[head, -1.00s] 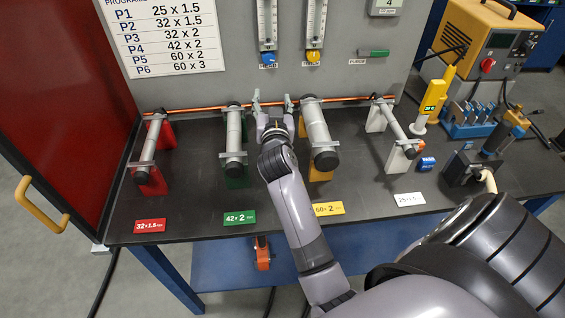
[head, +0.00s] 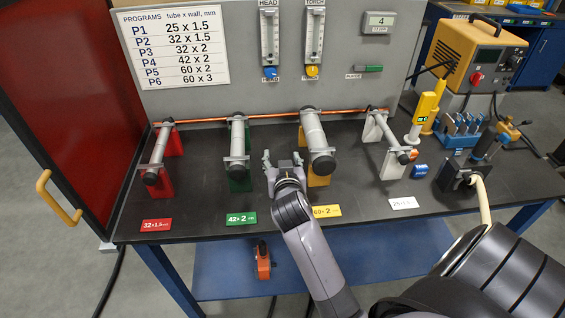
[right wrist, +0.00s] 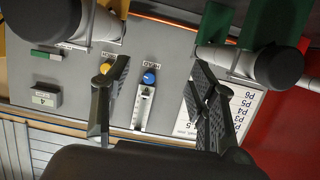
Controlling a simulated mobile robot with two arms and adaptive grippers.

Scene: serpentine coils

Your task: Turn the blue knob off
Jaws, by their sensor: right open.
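The blue knob (head: 270,73) sits at the foot of the HEAD flow gauge on the grey panel. It also shows in the right wrist view (right wrist: 149,77), between the two fingers in the picture but well beyond them. I cannot tell how far it is turned. My right gripper (head: 284,160) is open and empty. It is in front of and below the knob, over the bench between the green-stand tube and the yellow-stand tube. In the right wrist view its fingers (right wrist: 160,75) are spread wide. My left gripper is not in view.
A yellow knob (head: 312,71) sits right of the blue one, under the TORCH gauge. A copper pipe (head: 275,116) runs along the panel's foot. The green-stand tube (head: 238,140) and yellow-stand tube (head: 315,137) flank my gripper. The bench front is mostly clear.

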